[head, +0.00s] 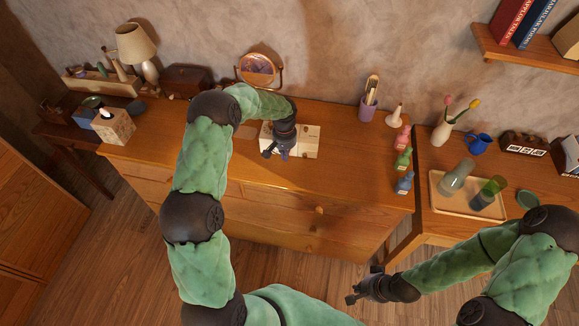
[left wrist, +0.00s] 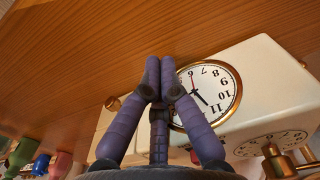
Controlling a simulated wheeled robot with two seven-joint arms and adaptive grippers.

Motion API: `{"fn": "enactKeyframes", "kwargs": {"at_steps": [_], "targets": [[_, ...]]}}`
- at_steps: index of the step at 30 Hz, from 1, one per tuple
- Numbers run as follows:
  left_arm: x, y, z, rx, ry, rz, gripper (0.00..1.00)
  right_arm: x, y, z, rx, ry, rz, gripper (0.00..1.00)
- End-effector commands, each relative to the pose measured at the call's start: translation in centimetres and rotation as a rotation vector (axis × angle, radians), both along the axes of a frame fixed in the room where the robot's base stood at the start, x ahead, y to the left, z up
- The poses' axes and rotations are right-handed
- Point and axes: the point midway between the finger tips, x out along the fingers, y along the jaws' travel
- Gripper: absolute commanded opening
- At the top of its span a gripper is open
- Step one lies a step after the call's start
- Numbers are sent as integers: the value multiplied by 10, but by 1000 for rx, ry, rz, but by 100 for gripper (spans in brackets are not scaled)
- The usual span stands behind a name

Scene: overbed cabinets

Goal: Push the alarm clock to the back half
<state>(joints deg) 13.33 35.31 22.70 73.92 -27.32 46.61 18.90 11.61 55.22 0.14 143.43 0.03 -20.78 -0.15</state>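The alarm clock (left wrist: 285,70) is a cream block with a white, gold-rimmed dial, a second dial and brass fittings in the left wrist view. In the head view it appears as a pale block (head: 307,143) on the dresser top, partly hidden by my left gripper and wrist. My left gripper (head: 276,152) is low over the dresser at the clock. In the left wrist view its purple fingertips (left wrist: 159,62) are together, overlapping the dial's edge; contact cannot be told. My right gripper (head: 364,284) is open and empty, in front of the dresser.
The wooden dresser top (head: 350,155) is clear to the clock's right. A round mirror (head: 258,69) stands behind. A pencil cup (head: 368,103) and several bottles (head: 402,160) stand to the right. A tissue box (head: 113,126) and lamp (head: 136,46) are on the left.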

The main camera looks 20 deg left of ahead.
Motion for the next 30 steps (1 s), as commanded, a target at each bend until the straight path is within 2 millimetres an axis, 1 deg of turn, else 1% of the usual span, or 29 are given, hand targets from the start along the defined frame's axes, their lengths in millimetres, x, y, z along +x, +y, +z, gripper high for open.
{"fn": "enactKeyframes", "kwargs": {"at_steps": [1, 15, 30], "targets": [[4, 1, 0, 1, -4, 1, 0, 0, 0, -1, 0, 0, 0, 0], [27, 7, 0, 1, -4, 1, 0, 0, 0, -7, 0, 0, 0, 0], [31, 8, 1, 1, -3, 0, 0, 0, 0, -7, 0, 0, 0, 0]]}}
